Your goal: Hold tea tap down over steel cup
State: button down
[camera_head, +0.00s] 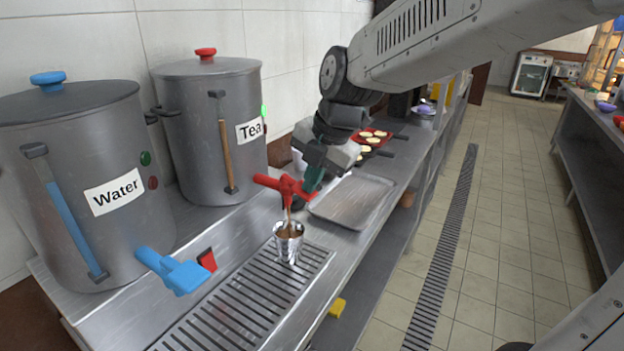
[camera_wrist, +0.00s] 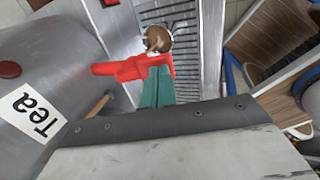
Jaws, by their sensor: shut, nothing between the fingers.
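The tea tap (camera_head: 286,187) is red and sticks out from the steel pot labelled Tea (camera_head: 208,130). The steel cup (camera_head: 288,245) stands upright on the drip grate directly under the tap. A brown stream runs from the spout into it, and brown tea (camera_wrist: 158,40) shows in the wrist view. My gripper (camera_head: 311,181) has teal fingers, shut and empty. In the wrist view its fingertips (camera_wrist: 158,72) are against or just over the end of the red tap (camera_wrist: 120,70); contact is likely, but the exact touching point is hidden.
A pot labelled Water (camera_head: 85,180) with a blue tap (camera_head: 172,270) stands at left. The slotted drip grate (camera_head: 225,310) runs along the counter. An empty metal tray (camera_head: 355,200) lies right of the tap. A red tray of yellow food (camera_head: 372,133) is behind my gripper.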

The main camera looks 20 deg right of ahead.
jog(key=shift+r, duration=0.75)
jog(key=shift+r, duration=0.25)
jog(key=w+a+r+v, duration=0.1)
jog(key=w+v, duration=0.1)
jog(key=v, duration=1.1)
jog(key=shift+a, duration=0.25)
jog(key=shift+r, duration=0.1)
dwell(0.5)
